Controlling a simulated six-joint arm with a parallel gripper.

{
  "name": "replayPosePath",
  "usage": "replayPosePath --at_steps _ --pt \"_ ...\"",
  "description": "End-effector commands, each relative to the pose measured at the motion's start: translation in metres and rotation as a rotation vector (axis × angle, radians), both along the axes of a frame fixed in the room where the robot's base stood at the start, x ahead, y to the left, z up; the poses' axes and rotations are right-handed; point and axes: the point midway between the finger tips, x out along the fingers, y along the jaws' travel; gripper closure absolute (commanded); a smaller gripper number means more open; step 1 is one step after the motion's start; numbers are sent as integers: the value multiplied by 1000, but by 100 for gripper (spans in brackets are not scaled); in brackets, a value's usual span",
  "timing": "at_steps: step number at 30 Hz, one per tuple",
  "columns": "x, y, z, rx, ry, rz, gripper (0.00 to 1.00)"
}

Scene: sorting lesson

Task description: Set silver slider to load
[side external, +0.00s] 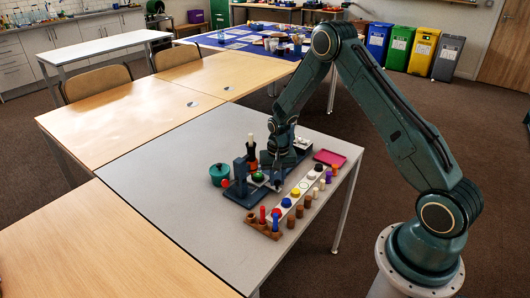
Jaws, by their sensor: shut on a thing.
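My gripper (277,184) points down at a low dark blue fixture (237,194) on the grey table. Its jaws are shut on a small part at the fixture's right end, apparently the silver slider. The jaws hide most of that part, and it is too small here to make out its shape. I cannot read any load mark or tell the slider's position along its track. A dark blue upright block (240,171) stands on the fixture's left part, and a green knob (258,176) sits between it and my gripper.
A green lidded pot (219,172) stands left of the fixture. A white strip with coloured buttons (298,192) and a brown peg rack (260,230) lie close in front. A pink tray (329,158) is to the right. The table's left part is clear.

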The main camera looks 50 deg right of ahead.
Motion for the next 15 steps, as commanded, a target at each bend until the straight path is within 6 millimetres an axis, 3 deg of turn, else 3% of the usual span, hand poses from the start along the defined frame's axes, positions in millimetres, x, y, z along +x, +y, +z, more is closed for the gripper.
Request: replayPosePath --at_steps 6,15 --pt "1 -42 0 -1 -4 -4 100" --pt "0 -54 0 -1 -3 0 100"
